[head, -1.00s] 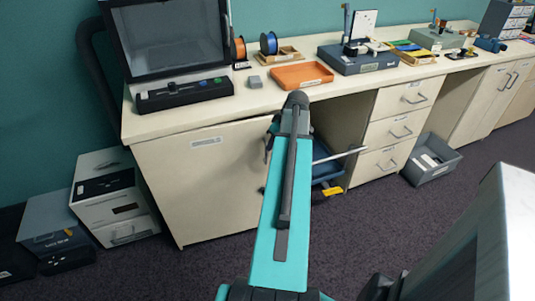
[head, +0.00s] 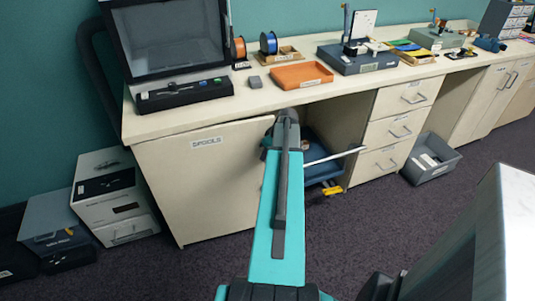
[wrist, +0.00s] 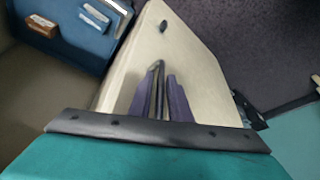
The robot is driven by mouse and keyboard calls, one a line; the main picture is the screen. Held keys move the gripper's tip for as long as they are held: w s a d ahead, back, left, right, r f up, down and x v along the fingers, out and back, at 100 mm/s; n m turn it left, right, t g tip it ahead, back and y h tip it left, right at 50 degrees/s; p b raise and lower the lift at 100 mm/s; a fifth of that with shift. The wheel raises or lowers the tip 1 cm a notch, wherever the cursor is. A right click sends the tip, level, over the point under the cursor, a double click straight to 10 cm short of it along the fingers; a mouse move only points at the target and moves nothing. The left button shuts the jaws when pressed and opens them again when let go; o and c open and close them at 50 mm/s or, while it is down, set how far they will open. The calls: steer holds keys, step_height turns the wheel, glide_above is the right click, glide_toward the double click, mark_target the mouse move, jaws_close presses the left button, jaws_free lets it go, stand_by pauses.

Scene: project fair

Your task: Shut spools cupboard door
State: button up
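The cream spools cupboard door (head: 205,185), labelled SPOOLS, is under the left end of the counter in the head view. It looks nearly in line with the counter front; I cannot tell whether it is fully shut. My arm reaches to its right edge, and my wrist covers that part, hiding any handle there. In the wrist view, my gripper's dark fingers (wrist: 159,95) are close together in front of a cream panel (wrist: 200,90) with a small dark knob or stud (wrist: 163,27). I cannot tell whether they hold anything or touch the panel.
A blue bin (head: 322,171) with a yellow item sits in the recess right of the door; a pale rod (head: 338,156) crosses there. Drawers (head: 392,130) and a grey crate (head: 431,158) stand further right. Grey and white boxes (head: 113,195) stand left. Carpet in front is clear.

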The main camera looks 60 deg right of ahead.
jaws_close()
steer(key=shift+n, duration=0.5)
steer(key=w+d, duration=0.1)
steer(key=w, duration=0.1)
steer(key=w+d, duration=0.1)
steer(key=d, duration=0.1)
steer(key=shift+w+d+r, duration=0.15)
steer(key=shift+w, duration=0.2)
jaws_free()
steer(key=shift+w, duration=0.1)
steer(key=shift+r, duration=0.1)
